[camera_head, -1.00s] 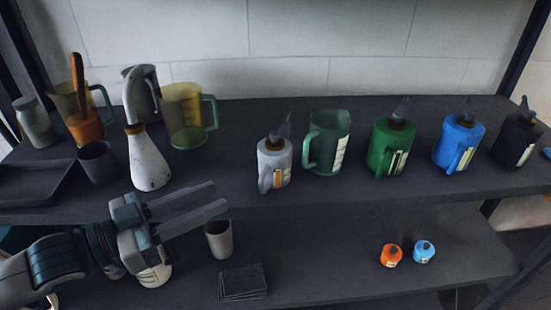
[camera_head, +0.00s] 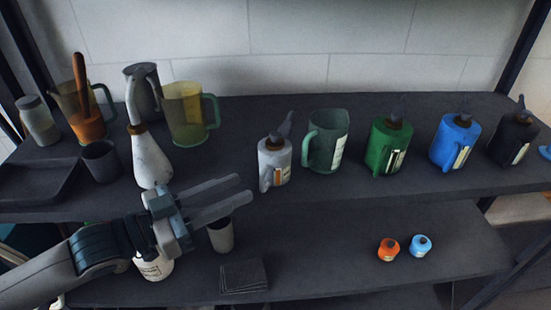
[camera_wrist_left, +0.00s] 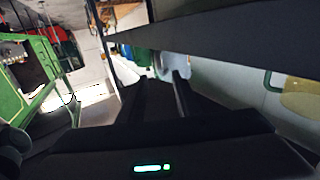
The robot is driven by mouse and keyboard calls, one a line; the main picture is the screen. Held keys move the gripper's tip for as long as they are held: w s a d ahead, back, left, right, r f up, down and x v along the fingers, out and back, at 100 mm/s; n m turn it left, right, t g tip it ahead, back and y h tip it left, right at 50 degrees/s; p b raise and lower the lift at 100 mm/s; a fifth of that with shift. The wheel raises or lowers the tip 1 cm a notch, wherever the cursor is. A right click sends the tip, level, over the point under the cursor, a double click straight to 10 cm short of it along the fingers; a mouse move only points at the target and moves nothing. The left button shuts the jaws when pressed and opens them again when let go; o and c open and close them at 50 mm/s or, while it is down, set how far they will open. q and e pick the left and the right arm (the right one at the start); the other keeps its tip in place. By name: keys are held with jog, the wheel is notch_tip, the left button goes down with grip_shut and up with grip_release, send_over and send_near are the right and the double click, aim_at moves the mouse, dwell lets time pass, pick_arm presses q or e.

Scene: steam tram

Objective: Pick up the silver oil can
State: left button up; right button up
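The silver oil can (camera_head: 274,165), a light grey cylinder with a handle, an orange-and-white label and a dark spout, stands upright near the front edge of the upper shelf. My left gripper (camera_head: 244,189) is in front of the shelf edge, to the left of the can and a little lower. Its two fingers are apart, point right towards the can and do not touch it. In the left wrist view, a pale grey shape (camera_wrist_left: 167,64), probably the silver can, shows beyond the spread fingers (camera_wrist_left: 155,85). My right gripper is not in view.
A green jug (camera_head: 326,142) stands close right of the can, then green (camera_head: 388,150), blue (camera_head: 455,145) and black (camera_head: 514,145) oil cans. A white long-necked can (camera_head: 150,165) stands left. A grey cup (camera_head: 222,236) is on the lower shelf. The upper shelf edge runs beside my gripper.

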pick_arm(q)
jog(key=p+x, duration=0.1)
jog(key=x, duration=0.2)
jog(key=shift+f+p, duration=0.2)
jog(key=shift+p, duration=0.1)
jog(key=shift+w+d+f, duration=0.15)
jog(key=shift+w+d, duration=0.05)
jog(key=shift+d, duration=0.3)
jog(key=shift+c, duration=0.2)
grip_shut()
